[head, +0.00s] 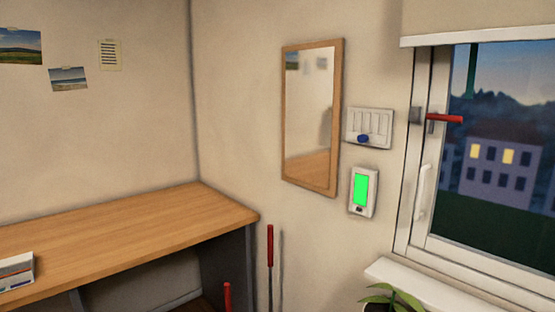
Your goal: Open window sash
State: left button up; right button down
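The window sash (427,160) is on the right of the head view, in a white window frame (408,170). It looks closed, though its right side is cut off. A white handle (424,192) stands upright on the sash's left side. Above it, a red bar (444,118) points right from near a small grey block (415,115) on the frame. Neither of my grippers is in view.
A white sill (430,285) with a green plant (388,299) lies below the window. A wooden desk (110,235) is at left. Two upright red-topped rods (270,245) stand near it. A mirror (311,115), switch panel (368,128) and green-screened device (362,191) hang on the wall.

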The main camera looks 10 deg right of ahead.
aim_at(539, 282)
jog(key=l+z, duration=0.1)
jog(key=z, duration=0.7)
jog(key=i+l+z, duration=0.1)
jog(key=z, duration=0.7)
